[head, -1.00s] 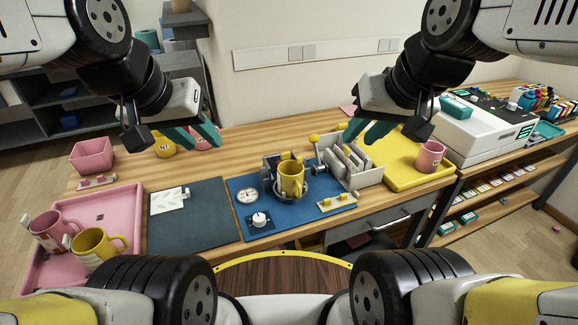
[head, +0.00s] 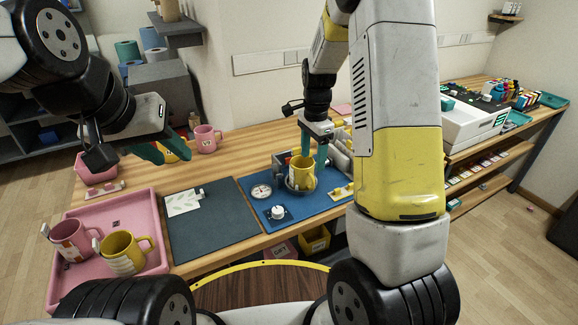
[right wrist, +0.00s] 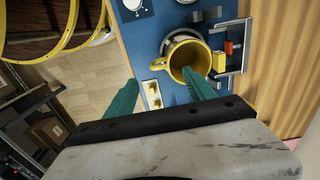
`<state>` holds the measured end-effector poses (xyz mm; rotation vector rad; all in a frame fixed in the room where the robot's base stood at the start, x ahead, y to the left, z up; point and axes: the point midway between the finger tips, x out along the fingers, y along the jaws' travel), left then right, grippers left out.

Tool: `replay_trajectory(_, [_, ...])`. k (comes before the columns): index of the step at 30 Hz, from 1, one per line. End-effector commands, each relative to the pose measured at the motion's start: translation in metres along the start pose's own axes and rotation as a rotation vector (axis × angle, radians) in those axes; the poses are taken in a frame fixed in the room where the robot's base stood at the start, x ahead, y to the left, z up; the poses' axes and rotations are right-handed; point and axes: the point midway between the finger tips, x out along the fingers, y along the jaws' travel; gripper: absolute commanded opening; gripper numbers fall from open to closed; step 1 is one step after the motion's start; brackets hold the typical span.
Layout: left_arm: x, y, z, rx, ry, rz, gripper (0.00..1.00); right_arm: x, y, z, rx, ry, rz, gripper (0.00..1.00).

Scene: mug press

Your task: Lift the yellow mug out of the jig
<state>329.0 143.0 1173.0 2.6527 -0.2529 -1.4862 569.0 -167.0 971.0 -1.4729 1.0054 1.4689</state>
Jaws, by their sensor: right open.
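The yellow mug (head: 301,176) stands upright in the grey jig (head: 283,161) on the blue mat (head: 250,186). In the right wrist view the yellow mug (right wrist: 187,58) is seen from above, with its handle toward the picture's lower left. My right gripper (head: 314,152) is open just above and behind the mug; its teal fingers (right wrist: 165,95) also show in the right wrist view, one overlapping the mug's near rim and the other off to the left. Whether they touch the mug I cannot tell. My left gripper (head: 165,152) hangs empty and open over the table's back left.
A pink tray (head: 152,215) at the left holds a pink mug (head: 72,240) and another yellow mug (head: 122,252). A dark mat (head: 225,222) lies between tray and blue mat. A pink mug (head: 207,139) stands at the back.

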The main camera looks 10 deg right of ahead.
Motion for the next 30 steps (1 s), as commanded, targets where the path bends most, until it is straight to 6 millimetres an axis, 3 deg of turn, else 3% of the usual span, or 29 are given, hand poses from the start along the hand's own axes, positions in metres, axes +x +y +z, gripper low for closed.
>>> replay_trajectory(18, [0.000,0.000,0.000,0.000,0.000,0.000,0.36,0.076,0.001,0.000,0.018,0.003,0.011,0.64])
replay_trajectory(28, [0.000,0.000,0.000,0.000,0.000,0.000,0.36,0.083,0.001,0.000,0.016,0.003,0.008,0.64])
replay_trajectory(30, [0.000,0.000,0.000,0.000,0.000,0.000,0.36,0.083,0.001,0.000,0.016,0.003,0.008,0.50])
